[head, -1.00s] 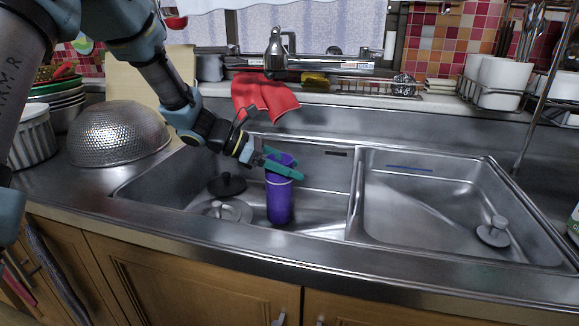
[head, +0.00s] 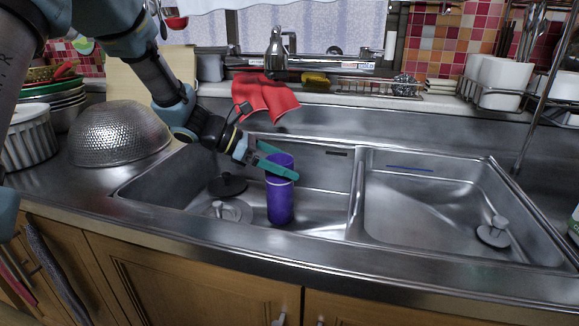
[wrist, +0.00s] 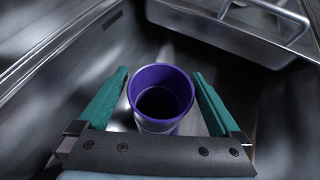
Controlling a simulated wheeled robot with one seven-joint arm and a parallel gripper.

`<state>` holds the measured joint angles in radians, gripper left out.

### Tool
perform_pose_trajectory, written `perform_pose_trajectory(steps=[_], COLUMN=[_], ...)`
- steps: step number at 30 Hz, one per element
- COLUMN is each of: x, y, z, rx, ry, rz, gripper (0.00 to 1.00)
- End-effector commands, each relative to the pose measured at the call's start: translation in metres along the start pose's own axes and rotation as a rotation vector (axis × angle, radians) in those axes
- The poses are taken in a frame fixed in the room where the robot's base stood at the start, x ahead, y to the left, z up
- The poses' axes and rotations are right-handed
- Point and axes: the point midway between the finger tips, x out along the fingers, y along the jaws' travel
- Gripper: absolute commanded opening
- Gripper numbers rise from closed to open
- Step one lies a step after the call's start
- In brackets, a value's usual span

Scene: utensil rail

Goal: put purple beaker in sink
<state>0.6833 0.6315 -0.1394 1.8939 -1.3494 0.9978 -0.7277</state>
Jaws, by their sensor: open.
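The purple beaker (head: 280,200) stands upright in the left basin of the sink (head: 323,222) in the head view. Its open rim shows from above in the wrist view (wrist: 161,92). My gripper (head: 270,160) is at the beaker's top, with its green fingers on either side of it. In the wrist view the fingers (wrist: 160,95) are spread, with a visible gap between each finger and the beaker.
The left basin also holds a dark round lid (head: 228,185) and a metal drain piece (head: 230,210). A metal colander (head: 120,133) sits on the left counter. A red cloth (head: 264,97) hangs behind the basin.

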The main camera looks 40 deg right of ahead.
Motion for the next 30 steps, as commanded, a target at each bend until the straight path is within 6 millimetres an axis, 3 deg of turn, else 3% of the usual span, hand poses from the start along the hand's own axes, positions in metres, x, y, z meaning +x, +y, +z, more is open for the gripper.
perform_pose_trajectory(steps=[9, 15, 30], x=[-0.068, -0.096, -0.105], y=[0.001, 0.000, 0.000], z=[-0.001, 0.000, 0.000], rx=[0.000, 0.000, 0.000], ry=[0.000, 0.000, 0.001], rz=[0.004, 0.001, 0.000], gripper=[1.00, 1.00, 1.00])
